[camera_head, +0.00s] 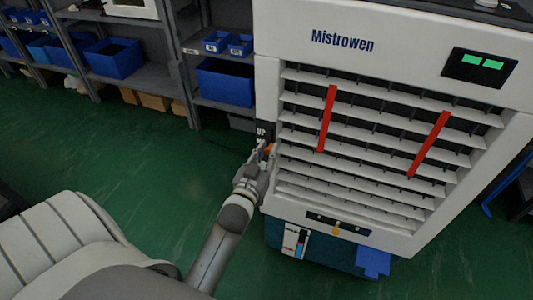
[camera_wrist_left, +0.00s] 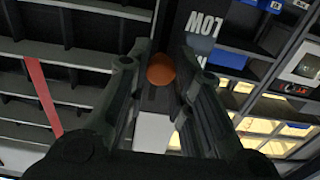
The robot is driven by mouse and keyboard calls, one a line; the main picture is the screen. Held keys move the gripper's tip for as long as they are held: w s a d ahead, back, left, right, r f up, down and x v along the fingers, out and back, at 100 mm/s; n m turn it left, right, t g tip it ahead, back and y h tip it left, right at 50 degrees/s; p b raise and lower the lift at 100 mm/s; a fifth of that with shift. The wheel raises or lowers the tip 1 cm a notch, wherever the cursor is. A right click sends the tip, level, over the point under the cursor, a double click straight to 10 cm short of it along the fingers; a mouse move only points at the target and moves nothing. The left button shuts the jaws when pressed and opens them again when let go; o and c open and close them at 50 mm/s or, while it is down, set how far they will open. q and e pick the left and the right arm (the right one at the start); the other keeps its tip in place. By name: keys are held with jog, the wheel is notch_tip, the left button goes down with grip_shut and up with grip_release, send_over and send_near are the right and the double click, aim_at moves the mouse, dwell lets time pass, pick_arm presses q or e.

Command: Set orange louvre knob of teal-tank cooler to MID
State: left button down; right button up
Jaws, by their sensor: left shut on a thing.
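The white Mistrowen cooler (camera_head: 400,38) stands at the right in the head view, with a teal tank (camera_head: 330,258) at its base. Its orange louvre knob (camera_head: 269,148) is on the left side of the front, mostly hidden by my left gripper (camera_head: 262,152). In the left wrist view the round orange knob (camera_wrist_left: 161,69) sits between the two fingers of the left gripper (camera_wrist_left: 160,85), which is shut on it. A white label reading UP (camera_head: 261,132) shows above the gripper. My right gripper is not in view.
Pale louvre slats (camera_head: 370,140) with two red strips (camera_head: 326,120) fill the cooler's front. A grey shelf (camera_head: 120,82) with blue bins (camera_head: 222,82) stands behind at the left. Green floor (camera_head: 140,165) is clear left of the cooler.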

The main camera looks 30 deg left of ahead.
pick_arm(q)
jog(key=c, duration=1.3)
grip_release()
jog(key=shift+w, duration=0.1)
jog(key=shift+f, duration=0.1)
jog(key=v, duration=0.7)
jog(key=shift+s, duration=0.3)
